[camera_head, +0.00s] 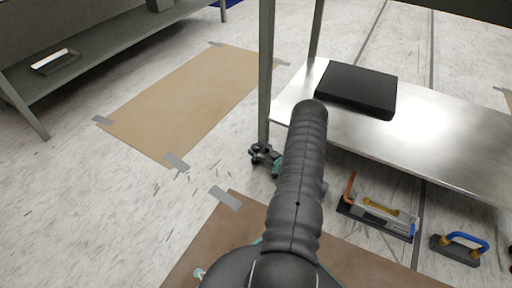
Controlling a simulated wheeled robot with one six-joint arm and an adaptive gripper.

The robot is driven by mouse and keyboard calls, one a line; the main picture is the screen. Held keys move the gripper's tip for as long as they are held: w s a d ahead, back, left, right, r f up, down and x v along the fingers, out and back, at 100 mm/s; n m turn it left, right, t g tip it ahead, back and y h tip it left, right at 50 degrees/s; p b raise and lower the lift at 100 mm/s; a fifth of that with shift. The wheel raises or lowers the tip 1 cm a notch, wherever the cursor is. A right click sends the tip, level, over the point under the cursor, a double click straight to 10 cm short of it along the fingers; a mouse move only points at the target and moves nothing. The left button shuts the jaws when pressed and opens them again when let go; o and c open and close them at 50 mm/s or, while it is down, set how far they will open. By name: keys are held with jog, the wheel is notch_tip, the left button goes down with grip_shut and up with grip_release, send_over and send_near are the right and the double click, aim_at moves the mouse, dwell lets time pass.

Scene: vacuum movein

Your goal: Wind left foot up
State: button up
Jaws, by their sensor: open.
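The steel table's near left leg (266,80) comes down to the floor at the middle of the view. Its lower end, where the left foot sits, is hidden behind my gripper, so I cannot make out the foot or its height. My gripper (258,153), small and dark, is open at the bottom of this leg. I cannot tell whether its fingers touch the foot or sit around it. My black sleeved arm rises in front and hides part of the area right of the gripper.
A black box (358,88) lies on the table's low metal shelf (455,125). Tool trays (378,216) and a blue-handled tool (460,247) are on the floor at right. Taped brown sheets (190,100) cover floor at left. A grey bench (110,55) stands at upper left.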

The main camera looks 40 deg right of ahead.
jog(key=s, duration=0.5)
jog(key=shift+s+d, duration=0.25)
jog(key=shift+s, duration=0.1)
jog(key=shift+r, duration=0.1)
